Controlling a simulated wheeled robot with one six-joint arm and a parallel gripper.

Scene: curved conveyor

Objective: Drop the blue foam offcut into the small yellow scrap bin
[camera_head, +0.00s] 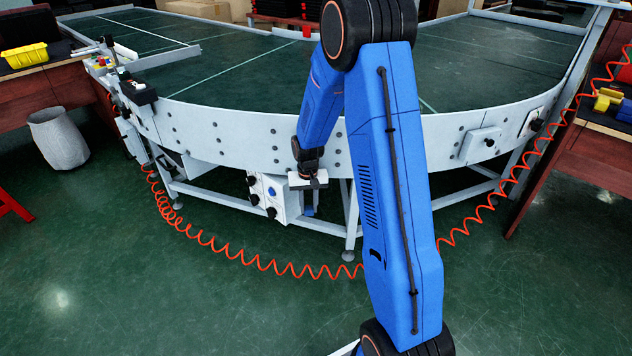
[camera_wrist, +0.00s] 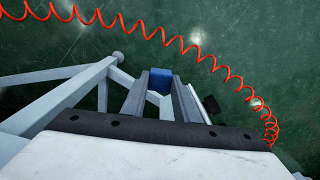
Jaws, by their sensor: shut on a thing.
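The blue foam offcut (camera_wrist: 160,80) shows in the wrist view as a small blue block between the ends of my two fingers. In the head view a bit of blue foam (camera_head: 309,211) shows below my gripper (camera_head: 308,203), which points down in front of the conveyor's near side. My gripper is shut on the offcut and holds it in the air above the floor. A yellow bin (camera_head: 25,56) sits on the red bench at the far left in the head view, well away from my gripper. Its inside is hardly visible.
The curved conveyor (camera_head: 220,125) fills the middle, with a white control box (camera_head: 272,198) and frame legs by my gripper. A coiled orange hose (camera_head: 250,262) loops across the front. A grey bin (camera_head: 58,138) stands on the floor at left. Yellow items (camera_head: 606,99) lie at right.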

